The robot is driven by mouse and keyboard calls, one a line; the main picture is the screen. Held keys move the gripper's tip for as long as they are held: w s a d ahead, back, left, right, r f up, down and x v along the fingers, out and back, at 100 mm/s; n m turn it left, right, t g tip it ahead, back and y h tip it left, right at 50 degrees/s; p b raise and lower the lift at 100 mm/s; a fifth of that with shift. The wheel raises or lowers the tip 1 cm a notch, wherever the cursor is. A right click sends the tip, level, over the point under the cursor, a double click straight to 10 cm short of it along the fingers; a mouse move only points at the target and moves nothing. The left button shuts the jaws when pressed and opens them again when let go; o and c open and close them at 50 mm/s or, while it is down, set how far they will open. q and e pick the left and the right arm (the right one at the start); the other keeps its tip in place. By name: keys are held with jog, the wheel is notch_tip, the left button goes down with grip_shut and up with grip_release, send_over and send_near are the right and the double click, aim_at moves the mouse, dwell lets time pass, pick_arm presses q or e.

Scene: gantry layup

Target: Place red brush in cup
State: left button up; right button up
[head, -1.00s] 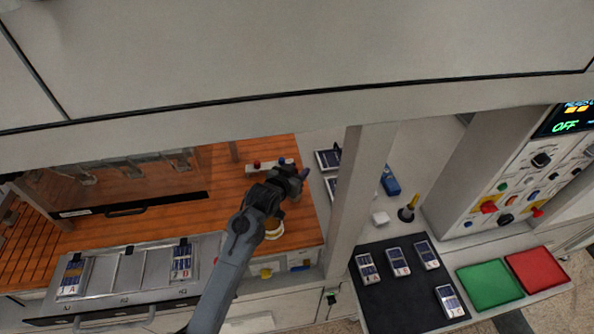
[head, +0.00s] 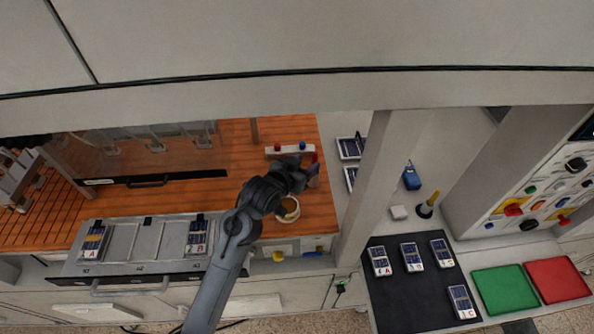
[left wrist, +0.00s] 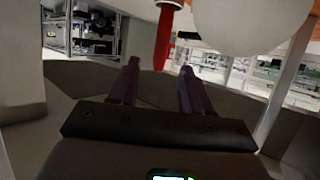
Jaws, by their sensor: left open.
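My left gripper (head: 304,176) is open over the right end of the orange worktop, and its dark purple fingers show in the left wrist view (left wrist: 157,85). A red brush-like rod (left wrist: 163,45) stands there just beyond the fingertips, between their lines, with no grip on it. In the head view a red piece (head: 314,157) shows close beside the fingertips; I cannot tell surely that it is the same rod. A round, pale-rimmed cup (head: 289,210) stands on the worktop just below the gripper, partly covered by my arm. My right gripper is not in view.
A white rack (head: 290,151) with red and blue caps lies behind the gripper. A pale post (head: 375,190) rises right of the worktop. A metal tray (head: 145,245) is at left. A black mat (head: 400,295) with several labelled packs and green and red trays are at right.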

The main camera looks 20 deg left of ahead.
pick_arm(q)
jog(key=v, duration=0.4)
jog(key=shift+s, duration=0.1)
dwell(0.4)
